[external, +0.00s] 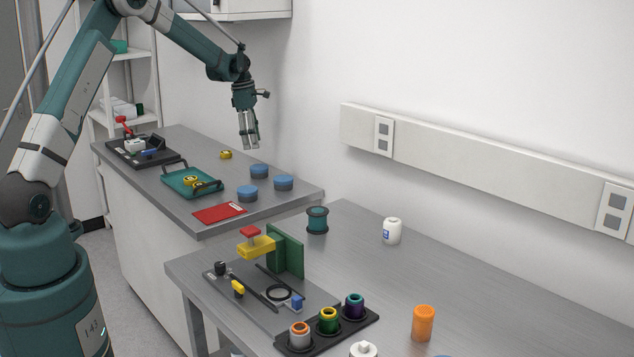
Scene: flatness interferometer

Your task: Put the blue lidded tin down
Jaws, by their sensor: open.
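Three blue lidded tins stand on the far grey counter: one at the back (259,171), one at the right (283,182) and one at the front (247,193). They look alike, so I cannot tell which one the task means. My gripper (249,146) points down above the counter, over the back tin in the picture and apart from it. Its fingers are open and I see nothing between them. All three tins rest upright on the counter.
A red booklet (219,213) and a teal tray (178,184) with yellow items lie left of the tins. A yellow roll (226,155) sits behind. The nearer table holds a fixture (285,250), a dark spool (317,220), a white jar (392,231) and an orange bottle (423,323).

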